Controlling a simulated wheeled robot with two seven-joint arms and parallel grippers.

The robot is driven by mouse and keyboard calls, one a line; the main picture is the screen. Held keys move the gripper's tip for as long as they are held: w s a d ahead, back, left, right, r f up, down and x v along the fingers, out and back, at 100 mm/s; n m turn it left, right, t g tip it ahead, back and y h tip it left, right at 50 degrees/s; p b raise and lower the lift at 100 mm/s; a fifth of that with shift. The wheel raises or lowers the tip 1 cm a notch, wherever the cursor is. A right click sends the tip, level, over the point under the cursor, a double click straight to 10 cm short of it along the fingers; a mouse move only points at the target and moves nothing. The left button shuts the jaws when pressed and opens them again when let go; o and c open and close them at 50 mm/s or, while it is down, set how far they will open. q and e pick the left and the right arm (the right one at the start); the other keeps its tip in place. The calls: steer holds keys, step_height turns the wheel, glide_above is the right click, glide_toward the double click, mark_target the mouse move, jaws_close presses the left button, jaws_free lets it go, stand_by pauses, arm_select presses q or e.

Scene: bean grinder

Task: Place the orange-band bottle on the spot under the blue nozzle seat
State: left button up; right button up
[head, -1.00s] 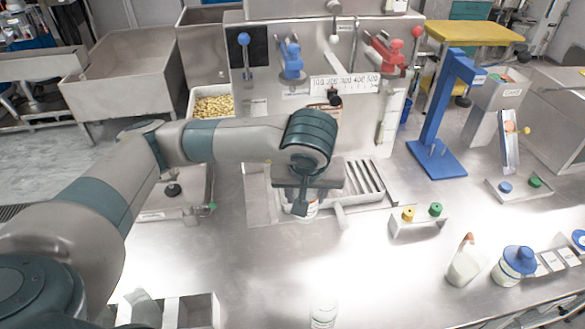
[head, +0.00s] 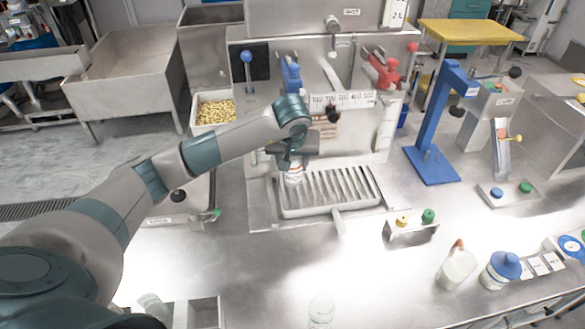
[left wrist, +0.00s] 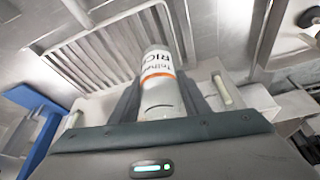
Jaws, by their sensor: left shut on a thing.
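My left gripper (head: 290,160) is shut on the orange-band bottle (head: 294,176). In the left wrist view, the bottle (left wrist: 158,85) is white with dark lettering and an orange band, between the two fingers. In the head view it is over the left back part of the slatted drip tray (head: 335,208). I cannot tell whether its base touches the tray. The blue nozzle seat (head: 290,75) is on the machine front, above and behind the gripper. The wrist partly hides the space below that seat. My right gripper is not in view.
A red nozzle seat (head: 382,70) is right of the blue one. A blue stand (head: 432,165) and a small block with yellow and green knobs (head: 411,232) stand to the right. A white bottle (head: 457,268) and a blue-capped bottle (head: 503,272) stand at front right.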

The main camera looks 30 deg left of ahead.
mark_target(292, 173)
arm_select(q)
steer(key=shift+f, duration=0.35)
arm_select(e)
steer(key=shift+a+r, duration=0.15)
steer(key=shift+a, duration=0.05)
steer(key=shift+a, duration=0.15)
arm_select(q)
steer(key=shift+f, duration=0.15)
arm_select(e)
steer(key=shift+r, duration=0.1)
